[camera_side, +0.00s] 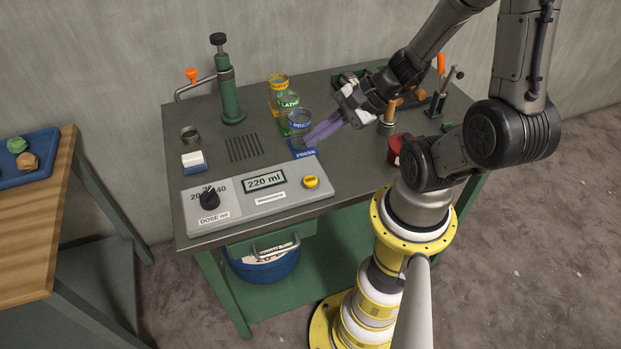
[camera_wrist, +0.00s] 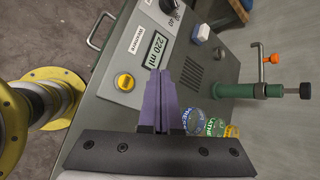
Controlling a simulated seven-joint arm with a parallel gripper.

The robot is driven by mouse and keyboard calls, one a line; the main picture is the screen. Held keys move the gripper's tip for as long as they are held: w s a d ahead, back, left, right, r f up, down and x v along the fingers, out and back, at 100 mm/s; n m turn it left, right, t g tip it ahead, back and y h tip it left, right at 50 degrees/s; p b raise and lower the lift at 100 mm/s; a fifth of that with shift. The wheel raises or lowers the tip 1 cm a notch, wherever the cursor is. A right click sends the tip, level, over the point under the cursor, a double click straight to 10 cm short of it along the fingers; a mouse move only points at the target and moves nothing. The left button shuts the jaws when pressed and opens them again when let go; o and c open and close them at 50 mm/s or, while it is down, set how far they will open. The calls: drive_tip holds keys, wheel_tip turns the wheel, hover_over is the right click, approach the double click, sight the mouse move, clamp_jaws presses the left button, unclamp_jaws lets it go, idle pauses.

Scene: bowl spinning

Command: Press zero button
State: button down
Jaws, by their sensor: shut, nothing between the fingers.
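A grey control panel (camera_side: 240,205) lies along the front of the bench. It has a round yellow button (camera_side: 310,182) at its right end, next to a display (camera_side: 264,181) reading 220 ml. No label on the button is legible. The panel's button (camera_wrist: 125,81) also shows in the wrist view, left of my fingertips. My gripper (camera_side: 309,140), with purple fingers, is shut and empty. It is above the bench behind the button, near the glass marked PRESS, and apart from the button. In the wrist view my gripper (camera_wrist: 161,74) points towards the panel.
A black dose dial (camera_side: 208,198) is on the panel's left. Several labelled glasses (camera_side: 299,120) stand behind my fingers. A green press column (camera_side: 231,95) stands at the back left. A red container (camera_side: 396,150) is to the right. A blue-white block (camera_side: 194,162) lies behind the panel.

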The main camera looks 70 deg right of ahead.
sight(316, 179)
drive_tip(key=shift+f, duration=4.4)
drive_tip(key=shift+f, duration=0.4)
drive_tip(key=shift+f, duration=0.45)
drive_tip(key=shift+r, duration=0.9)
